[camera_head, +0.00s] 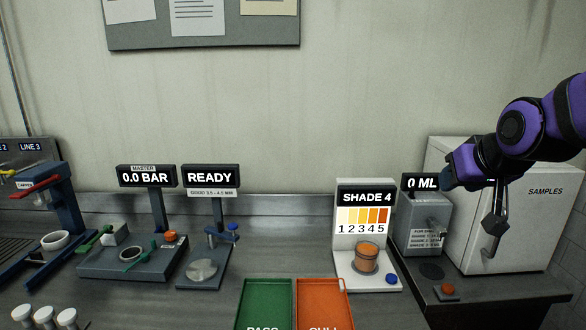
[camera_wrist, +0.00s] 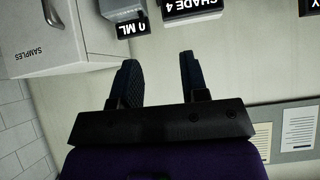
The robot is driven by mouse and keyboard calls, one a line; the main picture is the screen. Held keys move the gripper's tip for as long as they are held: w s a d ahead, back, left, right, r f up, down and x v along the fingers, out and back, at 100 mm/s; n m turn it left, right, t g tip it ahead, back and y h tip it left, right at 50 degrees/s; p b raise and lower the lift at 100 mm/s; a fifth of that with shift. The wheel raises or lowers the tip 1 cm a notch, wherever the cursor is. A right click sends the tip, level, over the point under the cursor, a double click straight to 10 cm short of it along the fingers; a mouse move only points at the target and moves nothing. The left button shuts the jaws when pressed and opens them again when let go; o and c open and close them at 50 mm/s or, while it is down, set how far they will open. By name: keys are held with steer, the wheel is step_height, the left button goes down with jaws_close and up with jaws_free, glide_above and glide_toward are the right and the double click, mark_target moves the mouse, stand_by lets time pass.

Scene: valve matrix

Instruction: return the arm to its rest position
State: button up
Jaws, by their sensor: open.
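My arm is purple and black and comes in from the right edge in the head view. The wrist picture is turned upside down, with the SAMPLES cabinet (camera_wrist: 45,38) at upper left and the wall behind the fingers.
The 0 ML dispenser (camera_head: 424,225) stands left of the SAMPLES cabinet (camera_head: 530,225). The SHADE 4 stand (camera_head: 365,197) holds an orange-filled cup (camera_head: 367,258). A green PASS tray (camera_head: 266,290) and an orange CULL tray (camera_head: 320,290) lie in front. Gauges and fixtures fill the left bench.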

steer(key=s+g, duration=0.4)
steer(key=s, duration=1.5)
steer(key=shift+r, duration=0.4)
steer(key=shift+d, duration=0.1)
stand_by(1.3)
